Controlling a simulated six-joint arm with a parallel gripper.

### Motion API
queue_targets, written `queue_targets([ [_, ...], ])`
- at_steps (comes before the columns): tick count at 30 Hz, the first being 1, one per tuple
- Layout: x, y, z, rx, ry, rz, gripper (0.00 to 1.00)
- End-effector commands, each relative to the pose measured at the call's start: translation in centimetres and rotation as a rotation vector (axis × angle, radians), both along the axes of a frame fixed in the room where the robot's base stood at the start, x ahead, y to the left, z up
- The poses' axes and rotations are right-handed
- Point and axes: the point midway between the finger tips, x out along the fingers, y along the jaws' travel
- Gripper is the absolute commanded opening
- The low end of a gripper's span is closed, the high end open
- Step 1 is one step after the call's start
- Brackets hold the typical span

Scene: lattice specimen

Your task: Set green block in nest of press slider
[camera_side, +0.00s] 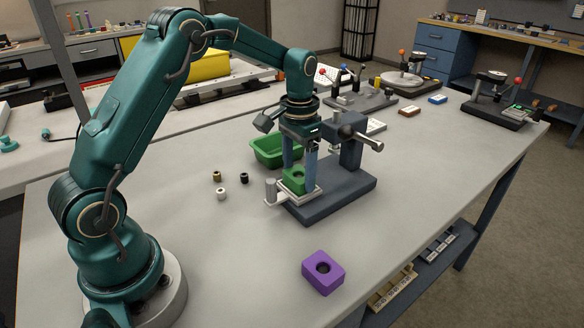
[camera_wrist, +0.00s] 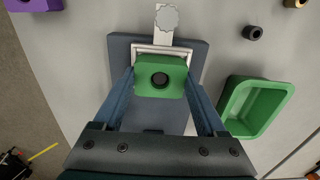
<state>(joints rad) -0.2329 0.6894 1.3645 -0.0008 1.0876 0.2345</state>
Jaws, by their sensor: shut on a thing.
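The green block (camera_side: 293,180), with a dark round hole in its top, is at the slider end of the press (camera_side: 330,197). In the wrist view the green block (camera_wrist: 160,76) lies over the light square frame of the nest (camera_wrist: 165,48), between my fingers. My gripper (camera_side: 301,177) is shut on the block from both sides; it also shows in the wrist view (camera_wrist: 160,88). The slider (camera_side: 285,191) has a round knob at its outer end. I cannot tell whether the block touches the nest floor; the block hides it.
A green bin (camera_side: 270,152) stands behind the press. Several small cylinders, one of them black (camera_side: 244,178), lie left of it. A purple block (camera_side: 323,272) with a hole lies near the front edge. The press column (camera_side: 351,150) stands close to my gripper. The table's front left is clear.

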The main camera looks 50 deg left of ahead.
Motion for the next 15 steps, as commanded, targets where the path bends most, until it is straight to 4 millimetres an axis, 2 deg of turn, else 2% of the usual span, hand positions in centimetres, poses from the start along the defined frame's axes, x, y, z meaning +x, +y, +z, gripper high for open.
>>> queue_targets([
  [14,0.00,0.00,-0.27,0.000,0.000,0.000,0.25],
  [15,0.00,0.00,-0.27,0.000,0.000,0.000,0.89],
])
